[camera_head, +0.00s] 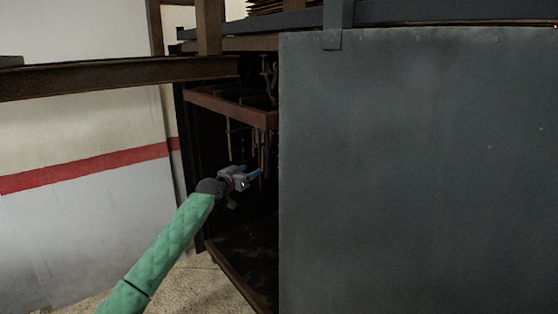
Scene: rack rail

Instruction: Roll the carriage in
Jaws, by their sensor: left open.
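What looks like the carriage is a rusty red-brown frame (225,106) with thin rods or hooks hanging below it. It sits in the dark opening at the middle, and its right part is hidden behind a large grey panel. My left gripper (253,176) is open and empty, below the frame near the hanging rods. I cannot tell whether it touches any rod. A brown overhead rail (120,76) comes in from the left and ends at the opening. My right gripper is not in view.
The large grey panel (420,170) fills the right side and hangs from a dark overhead track (450,14). A white wall with a red stripe (85,166) stands at the left. Speckled floor (195,288) shows below. The inside of the opening is very dark.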

